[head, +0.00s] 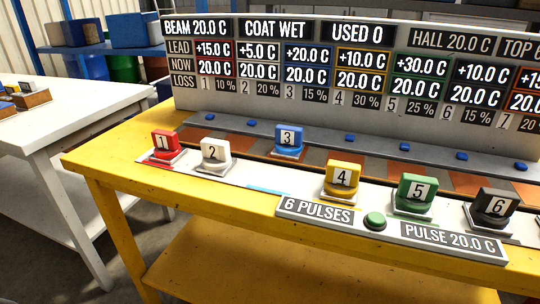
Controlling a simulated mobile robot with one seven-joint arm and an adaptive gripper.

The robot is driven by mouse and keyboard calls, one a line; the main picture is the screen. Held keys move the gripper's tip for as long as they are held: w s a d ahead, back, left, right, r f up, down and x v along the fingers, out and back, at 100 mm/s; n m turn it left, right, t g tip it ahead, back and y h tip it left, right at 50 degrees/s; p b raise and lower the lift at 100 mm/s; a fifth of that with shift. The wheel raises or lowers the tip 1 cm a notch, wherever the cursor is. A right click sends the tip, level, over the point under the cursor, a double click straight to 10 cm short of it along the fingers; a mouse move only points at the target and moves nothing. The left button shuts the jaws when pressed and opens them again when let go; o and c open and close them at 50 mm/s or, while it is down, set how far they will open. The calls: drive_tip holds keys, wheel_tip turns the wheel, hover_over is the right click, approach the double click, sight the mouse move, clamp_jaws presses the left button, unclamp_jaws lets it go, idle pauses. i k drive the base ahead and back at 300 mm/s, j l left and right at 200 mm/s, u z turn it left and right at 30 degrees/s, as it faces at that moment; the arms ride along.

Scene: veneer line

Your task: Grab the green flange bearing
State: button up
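The green flange bearing (415,191) stands upright on a pale grey base on the white strip along the yellow bench. It carries a label with the number 5. It is right of the yellow bearing (342,177) marked 4 and left of the dark bearing (493,205) marked 6. Its front is unobstructed; the sign below it stands close to its base. My gripper is not in this view.
Red bearing 1 (165,142), white bearing 2 (215,152) and blue bearing 3 (289,138) stand further left. A green push button (375,221) sits between the "6 PULSES" sign (315,213) and "PULSE 20.0 C" sign (452,240). A large display board (300,105) rises behind.

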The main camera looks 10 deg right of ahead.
sight(413, 197)
drive_tip(key=z, duration=1)
